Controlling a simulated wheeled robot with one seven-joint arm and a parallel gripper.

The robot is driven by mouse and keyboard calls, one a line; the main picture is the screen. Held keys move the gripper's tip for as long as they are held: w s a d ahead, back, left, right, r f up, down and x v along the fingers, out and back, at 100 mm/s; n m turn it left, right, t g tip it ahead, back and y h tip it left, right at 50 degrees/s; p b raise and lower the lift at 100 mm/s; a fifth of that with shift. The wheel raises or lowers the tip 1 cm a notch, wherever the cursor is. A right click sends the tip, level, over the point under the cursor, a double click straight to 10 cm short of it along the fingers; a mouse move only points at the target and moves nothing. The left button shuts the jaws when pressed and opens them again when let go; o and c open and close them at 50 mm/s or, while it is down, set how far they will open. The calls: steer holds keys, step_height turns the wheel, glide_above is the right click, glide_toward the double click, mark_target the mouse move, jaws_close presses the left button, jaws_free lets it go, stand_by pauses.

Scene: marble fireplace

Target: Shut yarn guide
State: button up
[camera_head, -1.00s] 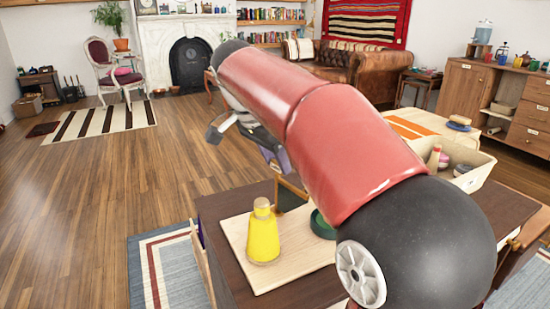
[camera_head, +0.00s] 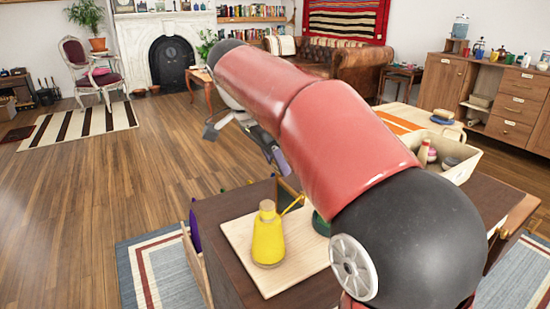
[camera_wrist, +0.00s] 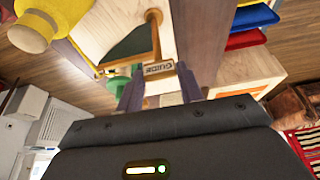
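In the wrist view, a light wooden piece carries a label reading "GUIDE" (camera_wrist: 158,68). A thin wooden arm with a rounded end (camera_wrist: 154,30) rises from beside this label, over a dark green surface. I take this to be the yarn guide. My gripper (camera_wrist: 160,88) has its two fingers apart, one on each side of the labelled piece; I cannot tell whether they touch it. In the head view, my gripper (camera_head: 283,162) is partly hidden by my red arm, above the far edge of the dark table.
A yellow cone (camera_head: 268,240) stands on a pale board (camera_head: 290,272) on the dark table (camera_head: 222,212). It also shows in the wrist view (camera_wrist: 32,30). A cream bin (camera_head: 462,170) holding several items is at right.

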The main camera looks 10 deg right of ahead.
steer(key=o, duration=0.4)
steer(key=v, duration=0.8)
steer(key=shift+p, duration=0.3)
steer(key=shift+s+f, duration=0.1)
